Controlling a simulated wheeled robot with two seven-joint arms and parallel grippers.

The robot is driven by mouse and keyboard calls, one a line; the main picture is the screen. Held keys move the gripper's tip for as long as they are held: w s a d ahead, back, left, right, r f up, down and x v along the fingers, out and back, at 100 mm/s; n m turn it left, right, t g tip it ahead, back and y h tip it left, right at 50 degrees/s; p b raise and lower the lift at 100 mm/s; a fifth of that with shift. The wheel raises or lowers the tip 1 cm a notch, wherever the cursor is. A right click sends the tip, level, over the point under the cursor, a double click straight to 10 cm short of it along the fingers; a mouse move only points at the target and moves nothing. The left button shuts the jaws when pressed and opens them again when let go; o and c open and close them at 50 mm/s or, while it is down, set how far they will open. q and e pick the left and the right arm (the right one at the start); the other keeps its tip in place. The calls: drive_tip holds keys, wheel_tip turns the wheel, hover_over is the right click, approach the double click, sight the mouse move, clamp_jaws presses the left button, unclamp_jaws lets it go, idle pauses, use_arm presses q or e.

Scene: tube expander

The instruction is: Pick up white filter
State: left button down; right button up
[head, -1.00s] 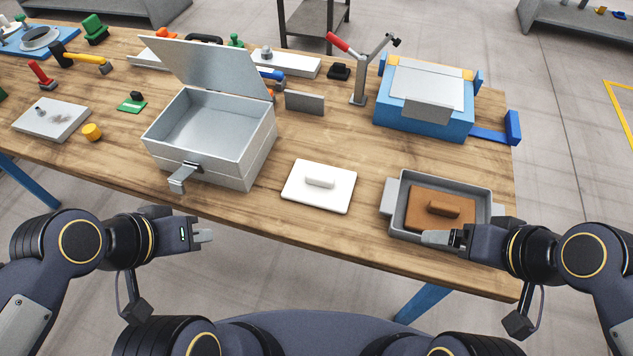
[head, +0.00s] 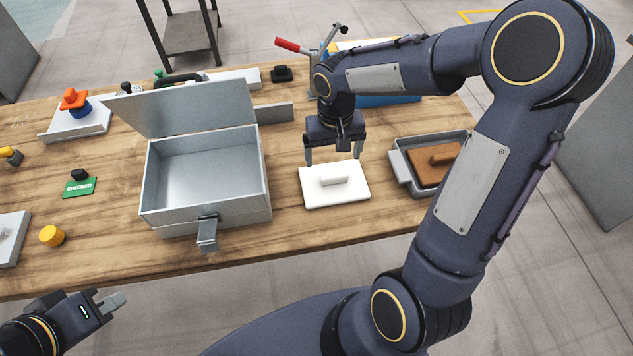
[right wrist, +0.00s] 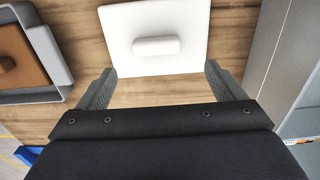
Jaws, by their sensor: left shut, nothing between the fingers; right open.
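The white filter (head: 334,190) is a flat white plate with a raised rounded handle, lying on the wooden table to the right of the open metal box. It also shows in the right wrist view (right wrist: 157,25), near the top. My right gripper (head: 334,160) is open and empty, pointing down above the far edge of the filter. In the right wrist view its two fingers (right wrist: 158,85) are wide apart, with the filter's handle beyond them. My left gripper (head: 120,300) is shut and empty, off the front edge of the table at lower left.
The open metal box (head: 205,180) with its raised lid stands left of the filter. A grey tray (head: 401,171) holding a brown filter (head: 425,165) is on the right. A yellow knob (head: 52,236) and a green "checked" stamp (head: 79,187) lie at left. Bare table surrounds the filter.

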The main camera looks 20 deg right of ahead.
sight(334, 175)
drive_tip(key=f, duration=0.4)
drive_tip(key=f+p, duration=0.1)
drive_tip(key=f, duration=0.2)
drive_tip(key=shift+s+d+f, duration=0.1)
drive_tip(key=shift+s+d, duration=0.05)
drive_tip(key=shift+s, duration=0.15)
drive_tip(key=shift+c, duration=0.3)
drive_tip(key=c, duration=1)
